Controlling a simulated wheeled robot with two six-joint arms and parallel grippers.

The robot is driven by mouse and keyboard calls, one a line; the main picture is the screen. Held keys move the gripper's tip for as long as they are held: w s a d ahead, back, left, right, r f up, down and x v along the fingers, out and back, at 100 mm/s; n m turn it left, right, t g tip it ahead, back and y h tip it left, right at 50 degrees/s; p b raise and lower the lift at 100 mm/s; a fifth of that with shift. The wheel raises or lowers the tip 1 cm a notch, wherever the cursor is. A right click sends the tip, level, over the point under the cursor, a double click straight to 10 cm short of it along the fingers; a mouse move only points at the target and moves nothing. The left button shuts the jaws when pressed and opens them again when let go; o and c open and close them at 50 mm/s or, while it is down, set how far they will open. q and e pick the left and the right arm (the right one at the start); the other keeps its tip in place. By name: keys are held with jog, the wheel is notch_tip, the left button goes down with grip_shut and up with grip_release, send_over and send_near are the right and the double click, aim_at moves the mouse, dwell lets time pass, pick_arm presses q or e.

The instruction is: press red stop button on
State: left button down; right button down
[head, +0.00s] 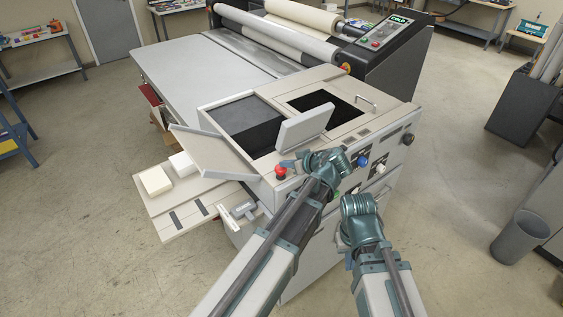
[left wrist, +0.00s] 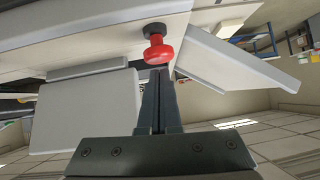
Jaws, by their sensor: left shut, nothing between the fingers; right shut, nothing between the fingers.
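The red stop button (head: 281,170) is a red mushroom knob at the left end of the machine's control panel. In the left wrist view the red stop button (left wrist: 158,50) stands out from the pale panel on a dark collar, right at the fingertips. My left gripper (left wrist: 160,73) is shut and empty. Its tips overlap the lower edge of the knob in that view; I cannot tell whether they touch it. In the head view my left gripper (head: 289,163) reaches leftward beside the button. My right arm's wrist (head: 360,206) is in front of the panel; its fingers are hidden.
A blue button (head: 363,161) and a black knob (head: 408,139) sit further right on the panel. A raised grey flap (head: 304,127) stands above my left gripper. A tilted side panel (head: 210,152) and a side shelf (head: 155,212) are at the left.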

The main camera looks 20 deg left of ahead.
aim_at(285, 171)
pick_arm(q)
jog(key=shift+a+f, duration=0.25)
jog(key=shift+f, duration=0.1)
jog(key=shift+d, duration=0.1)
pick_arm(e)
jog(key=shift+w+a+f, duration=0.1)
jog(key=shift+a+f, duration=0.2)
pick_arm(q)
jog(key=shift+f+b, duration=0.5)
jog(key=shift+b, duration=0.05)
jog(key=shift+f+b, duration=0.7)
jog(key=shift+b, duration=0.1)
jog(key=shift+s+d+r, duration=0.1)
jog(key=shift+s+r, duration=0.05)
jog(key=shift+s, duration=0.15)
pick_arm(e)
jog(key=shift+s+d+f, duration=0.1)
jog(key=shift+s+f, duration=0.05)
jog(key=shift+f, duration=0.45)
jog(key=shift+s+d+f, duration=0.1)
jog(key=shift+f, duration=0.45)
pick_arm(q)
jog(key=shift+r, duration=0.1)
pick_arm(e)
jog(key=shift+r, duration=0.1)
